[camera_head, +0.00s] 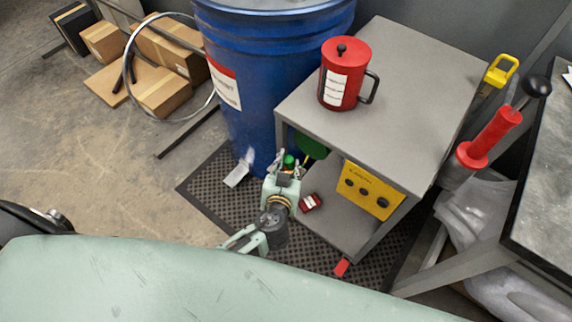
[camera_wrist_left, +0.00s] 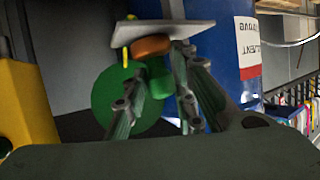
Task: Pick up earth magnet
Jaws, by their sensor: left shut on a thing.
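The earth magnet shows as a green cylindrical grip (camera_wrist_left: 158,75) over an orange-brown disc in the left wrist view. Its green top (camera_head: 289,160) shows in the head view between the blue drum and the grey cart. My left gripper (camera_head: 284,170) reaches down there with its fingers shut on the green grip, also in the left wrist view (camera_wrist_left: 162,85). In that view, upside down, a light grey plate (camera_wrist_left: 185,33) lies against or very near the orange-brown disc. I cannot tell whether they touch. My right gripper is not in view.
The blue drum (camera_head: 265,60) stands behind my gripper. The grey cart (camera_head: 410,70) is close on the right, with a red can (camera_head: 340,85) on top and a yellow control box (camera_head: 368,190) below. A green disc (camera_head: 312,146) hangs at its side. Boxes (camera_head: 165,95) lie back left.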

